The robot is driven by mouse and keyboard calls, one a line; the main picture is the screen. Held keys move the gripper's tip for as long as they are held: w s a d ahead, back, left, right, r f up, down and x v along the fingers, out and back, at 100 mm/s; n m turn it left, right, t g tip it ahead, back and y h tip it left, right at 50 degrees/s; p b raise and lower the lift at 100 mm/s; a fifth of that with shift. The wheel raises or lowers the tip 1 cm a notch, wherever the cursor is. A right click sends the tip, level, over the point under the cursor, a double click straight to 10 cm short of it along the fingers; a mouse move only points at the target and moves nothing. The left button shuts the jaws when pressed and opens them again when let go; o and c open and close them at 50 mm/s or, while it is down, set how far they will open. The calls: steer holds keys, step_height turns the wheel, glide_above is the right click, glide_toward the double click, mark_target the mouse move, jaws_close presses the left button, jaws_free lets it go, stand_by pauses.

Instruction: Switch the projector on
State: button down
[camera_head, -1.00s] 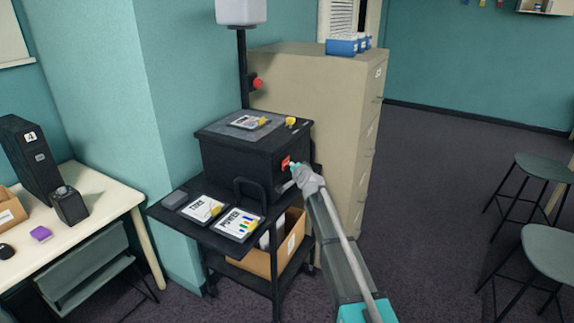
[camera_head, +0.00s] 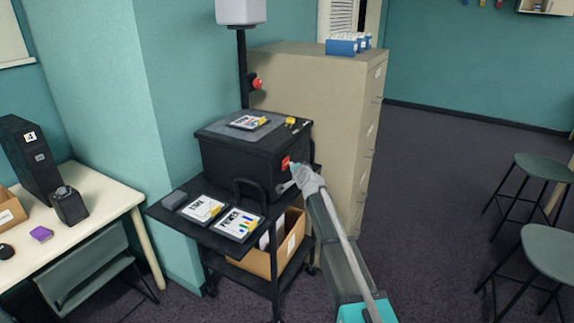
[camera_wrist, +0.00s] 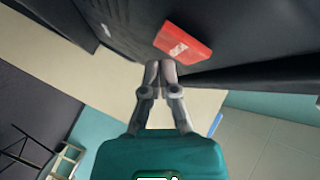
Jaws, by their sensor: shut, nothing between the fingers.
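A black box (camera_head: 240,165) stands on a black cart, with a red switch (camera_head: 285,163) on its right-hand face. In the wrist view the red switch (camera_wrist: 184,41) is a block with a pale mark, just above and right of the fingertips. My gripper (camera_head: 296,169) is shut and empty beside the switch. The wrist view shows the gripper's fingertips (camera_wrist: 160,64) together, with a small apparent gap to the switch. A white device (camera_head: 241,11), cut off by the top edge, sits on a black pole. I cannot tell which unit is the projector, or whether it is on.
A red knob (camera_head: 257,84) is on the pole. The cart's side shelf (camera_head: 176,216) holds two labelled cards and a grey block. A beige cabinet (camera_head: 318,75) stands close behind the box. A desk (camera_head: 110,205) is left; stools (camera_head: 545,168) are right, with open floor between.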

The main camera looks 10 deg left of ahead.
steer(key=shift+a, duration=0.1)
stand_by(0.3)
steer(key=shift+w+a, duration=0.15)
steer(key=shift+a, duration=0.15)
steer(key=shift+w+a, duration=0.1)
steer(key=shift+a, duration=0.15)
stand_by(0.8)
steer(key=shift+d, duration=0.15)
steer(key=shift+s+d, duration=0.25)
steer(key=shift+d, duration=0.25)
steer(key=shift+d, duration=0.1)
steer(key=shift+s+d, duration=0.35)
steer(key=shift+d, duration=0.55)
steer(key=shift+s+d, duration=0.35)
steer(key=shift+d, duration=0.6)
steer(key=shift+s+d, duration=0.35)
steer(key=shift+d, duration=0.55)
